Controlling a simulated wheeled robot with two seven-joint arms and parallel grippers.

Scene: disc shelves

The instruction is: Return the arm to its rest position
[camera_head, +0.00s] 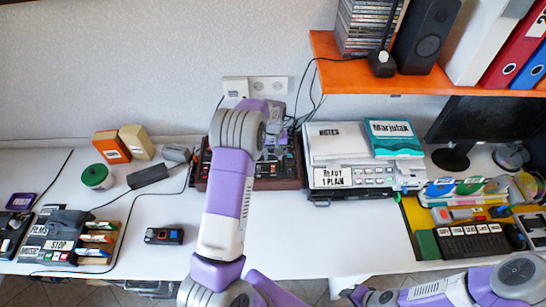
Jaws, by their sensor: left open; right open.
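My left arm (230,185) rises from the bottom middle and reaches across the white table to the back. Its gripper (274,150) is open, over a dark device with a red-brown base (277,184). The wrist hides part of the gripper and device, and I cannot tell whether they touch. My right arm (440,291) lies low along the bottom right edge, in front of the table. I cannot make out its fingers.
A printer-like machine (365,176) stands right of the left gripper. An orange shelf (440,82) with speaker and binders overhangs the back right. A green-lidded jar (96,177) and black box (165,235) stand left. The front middle table (310,240) is clear.

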